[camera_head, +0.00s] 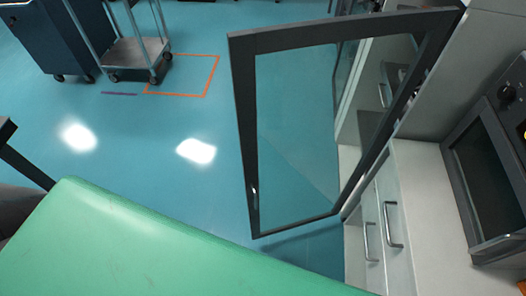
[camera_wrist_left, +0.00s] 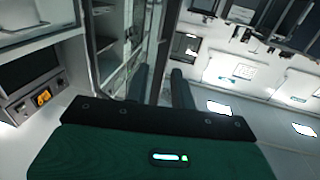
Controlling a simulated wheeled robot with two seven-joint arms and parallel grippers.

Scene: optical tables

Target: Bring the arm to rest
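In the left wrist view my left gripper (camera_wrist_left: 159,78) shows its two dark fingers pointing away from the camera. They stand apart with a gap between them, and I see nothing held. The glass door's dark frame shows behind the fingers. I do not make out the left gripper in the head view. My right gripper is in neither view. A large green surface fills the bottom of the head view and hides what lies under it.
An open glass door (camera_head: 245,130) with a dark frame stands out from a white cabinet (camera_head: 400,225) with drawer handles. A dark-fronted appliance (camera_head: 490,175) is at the right. A trolley (camera_head: 135,55) and a blue cabinet (camera_head: 45,35) stand far left. The blue floor between is clear.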

